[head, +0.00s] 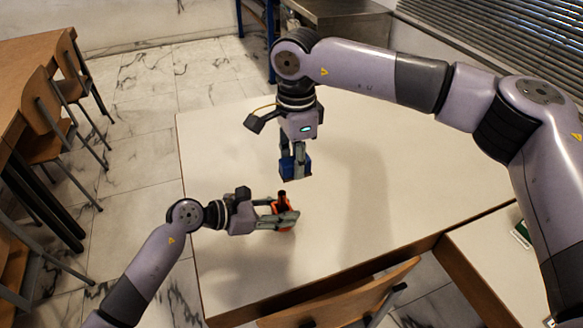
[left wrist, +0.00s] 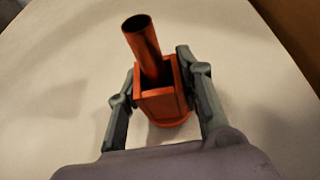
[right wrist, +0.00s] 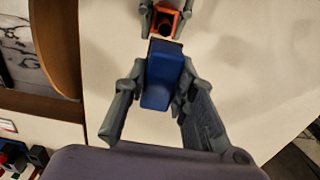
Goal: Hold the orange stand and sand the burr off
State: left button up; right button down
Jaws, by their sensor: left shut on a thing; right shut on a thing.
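The orange stand (head: 284,207) is upright on the white table, with a tube (left wrist: 143,45) rising out of its square socket. My left gripper (head: 285,217) is shut around the stand, one finger on each side, as the left wrist view (left wrist: 158,88) shows. My right gripper (head: 297,166) is shut on a blue block (right wrist: 162,78), probably the sander, and holds it above the table. The block is just behind the stand and tube in the head view, apart from them. The stand also shows at the top of the right wrist view (right wrist: 166,20). The burr cannot be made out.
The white table (head: 400,180) is clear to the right of the stand. A wooden chair (head: 345,300) stands at the table's front edge. A second table with small items (head: 521,233) is at the right. More chairs (head: 55,115) are at the far left.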

pick_arm(q)
jog(key=o, duration=1.3)
jog(key=shift+a, duration=0.1)
jog(key=v, duration=1.1)
jog(key=shift+s+a+r, duration=0.15)
jog(key=shift+a, duration=0.2)
